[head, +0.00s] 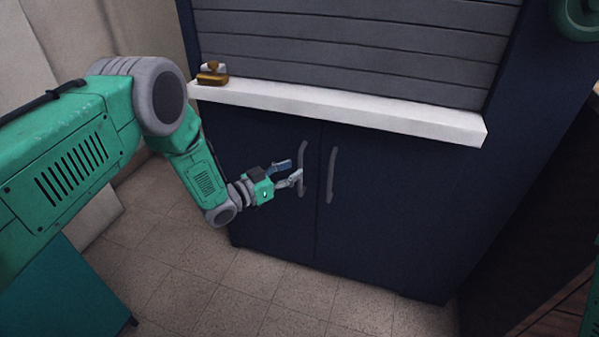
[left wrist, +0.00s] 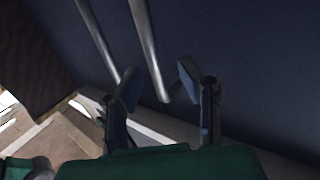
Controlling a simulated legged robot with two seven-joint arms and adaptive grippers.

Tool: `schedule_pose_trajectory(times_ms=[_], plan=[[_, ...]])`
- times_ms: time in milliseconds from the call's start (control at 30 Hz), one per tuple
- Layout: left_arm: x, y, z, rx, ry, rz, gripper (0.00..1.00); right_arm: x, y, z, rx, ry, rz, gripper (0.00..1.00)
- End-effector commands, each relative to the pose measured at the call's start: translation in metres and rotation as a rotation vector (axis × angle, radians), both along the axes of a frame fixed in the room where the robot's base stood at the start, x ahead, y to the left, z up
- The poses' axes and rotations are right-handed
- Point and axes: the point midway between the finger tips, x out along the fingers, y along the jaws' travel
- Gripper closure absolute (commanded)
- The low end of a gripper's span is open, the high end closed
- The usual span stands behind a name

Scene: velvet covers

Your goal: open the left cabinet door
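The left cabinet door (head: 262,215) is dark navy and stands shut, flush with the right door (head: 385,220). Its grey, upright bar handle (head: 302,168) is near the seam, beside the right door's handle (head: 331,175). My left gripper (head: 291,171) is open, with its fingertips at the left handle. In the left wrist view, one bar (left wrist: 147,45) runs down between the spread fingers (left wrist: 158,88), apparently the left handle, without being clamped. The other bar (left wrist: 97,38) passes towards the left finger. Contact cannot be made out. My right gripper is out of view.
A white ledge (head: 340,108) juts out above the doors, with a small brown and gold object (head: 212,74) at its left end. Grey slatted shutter (head: 350,45) rises behind it. The tiled floor (head: 190,285) in front of the left door is clear.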

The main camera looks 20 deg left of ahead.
Motion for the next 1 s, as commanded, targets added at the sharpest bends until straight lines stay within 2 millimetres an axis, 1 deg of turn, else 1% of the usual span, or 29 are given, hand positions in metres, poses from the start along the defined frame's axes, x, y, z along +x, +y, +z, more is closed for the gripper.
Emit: schedule_pose_trajectory(times_ms=[33,100,200,333,533,567,600,633,667,867,1000], plan=[[0.007,-0.006,-0.001,0.001,-0.002,-0.001,0.68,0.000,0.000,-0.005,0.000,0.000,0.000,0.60],[0.013,-0.011,0.000,0.000,-0.003,-0.002,0.68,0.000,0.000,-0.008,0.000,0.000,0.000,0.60],[0.019,-0.017,0.001,0.004,-0.002,-0.002,0.68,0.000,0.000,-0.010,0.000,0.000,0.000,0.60],[0.023,-0.018,0.002,0.003,-0.001,-0.001,0.68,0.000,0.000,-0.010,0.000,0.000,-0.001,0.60],[0.022,-0.017,0.001,0.001,-0.001,0.000,0.68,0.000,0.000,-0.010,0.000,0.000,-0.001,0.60],[0.022,-0.017,0.001,0.000,0.000,0.000,0.71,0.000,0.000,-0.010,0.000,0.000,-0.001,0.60],[0.022,-0.016,0.001,0.000,0.000,0.000,0.85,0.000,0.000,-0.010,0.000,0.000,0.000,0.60],[0.022,-0.016,0.001,0.000,0.000,0.000,0.96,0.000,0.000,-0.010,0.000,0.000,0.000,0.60],[0.022,-0.016,0.001,0.000,0.000,0.000,1.00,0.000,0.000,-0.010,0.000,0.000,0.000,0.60],[0.022,-0.016,0.001,0.002,0.001,0.002,1.00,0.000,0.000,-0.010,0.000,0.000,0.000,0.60],[0.019,-0.014,0.001,0.003,0.002,-0.009,1.00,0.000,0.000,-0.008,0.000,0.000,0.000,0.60]])
